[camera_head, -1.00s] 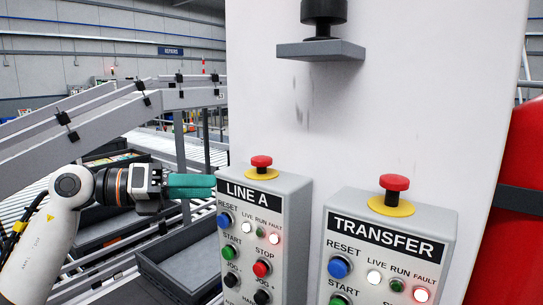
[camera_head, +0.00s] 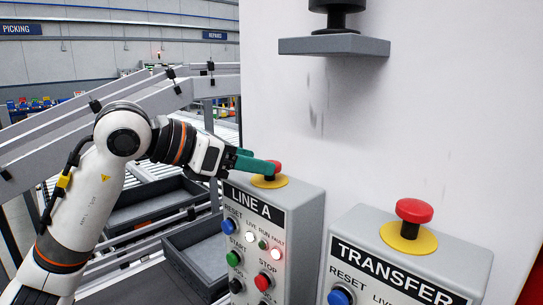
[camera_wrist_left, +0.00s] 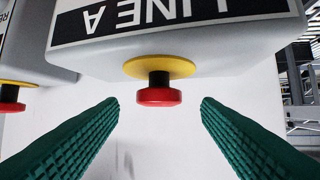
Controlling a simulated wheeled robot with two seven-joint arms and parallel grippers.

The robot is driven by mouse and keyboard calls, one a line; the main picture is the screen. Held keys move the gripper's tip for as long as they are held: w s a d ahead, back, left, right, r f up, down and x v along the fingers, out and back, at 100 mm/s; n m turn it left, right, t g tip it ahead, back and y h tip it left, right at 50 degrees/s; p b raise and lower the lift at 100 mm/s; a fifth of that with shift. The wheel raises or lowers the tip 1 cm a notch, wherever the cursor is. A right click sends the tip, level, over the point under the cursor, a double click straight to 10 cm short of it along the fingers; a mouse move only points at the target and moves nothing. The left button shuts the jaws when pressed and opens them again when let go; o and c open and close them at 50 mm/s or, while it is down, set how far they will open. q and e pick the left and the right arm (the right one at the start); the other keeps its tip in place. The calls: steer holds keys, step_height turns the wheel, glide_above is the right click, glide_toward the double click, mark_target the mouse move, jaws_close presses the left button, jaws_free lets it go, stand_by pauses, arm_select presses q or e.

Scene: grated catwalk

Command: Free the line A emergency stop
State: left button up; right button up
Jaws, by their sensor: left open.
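The line A box (camera_head: 303,217) is a grey panel labelled LINE A. Its emergency stop is a red mushroom button (camera_head: 277,167) on a yellow disc on the box's top, partly hidden by my finger in the head view. In the left wrist view the red button (camera_wrist_left: 159,97) sits on a short black stem between the green fingers. My left gripper (camera_head: 262,164) is open at the button. In the wrist view its fingers (camera_wrist_left: 159,103) stand apart on either side with a gap to the button. My right gripper is not in view.
The TRANSFER box (camera_head: 440,262) stands to the right with its own red stop button (camera_head: 414,210). A grey shelf (camera_head: 335,46) with a black fitting juts from the white wall above. Grey crates (camera_head: 200,258) and conveyor rails lie behind my left arm.

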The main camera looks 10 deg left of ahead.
arm_select(q)
steer(key=p+x, duration=0.1)
steer(key=x, duration=0.3)
steer(key=shift+d+r, duration=0.1)
steer(key=shift+d, duration=0.05)
steer(key=shift+w+d+f, duration=0.2)
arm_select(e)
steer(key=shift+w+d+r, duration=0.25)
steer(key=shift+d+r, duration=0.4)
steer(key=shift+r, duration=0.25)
arm_select(q)
steer(key=c, duration=1)
steer(key=shift+r, duration=0.95)
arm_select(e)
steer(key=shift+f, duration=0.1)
arm_select(q)
steer(key=o, duration=1)
steer(key=shift+a+f, duration=0.1)
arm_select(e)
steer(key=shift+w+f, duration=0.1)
